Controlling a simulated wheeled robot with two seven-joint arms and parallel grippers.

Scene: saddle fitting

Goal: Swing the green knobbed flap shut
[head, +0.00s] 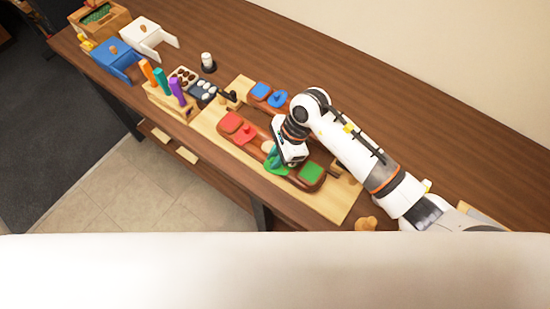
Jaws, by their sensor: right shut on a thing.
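The green flap (276,168) sits at the left side of a brown piece, on a light wooden board (345,197). A separate green square (311,171) lies on the same piece (322,182) to its right. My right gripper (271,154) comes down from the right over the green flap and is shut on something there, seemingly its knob. The jaws and wrist hide the grip and part of the flap, so the flap's angle cannot be told. My left gripper is out of view.
Red parts (241,132) on a brown piece lie left of the gripper, and blue parts (263,89) lie behind. Farther left stand a block with coloured handles (162,83), a blue box (116,57) and a white box (147,37). A wooden knob (367,223) is near the front edge.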

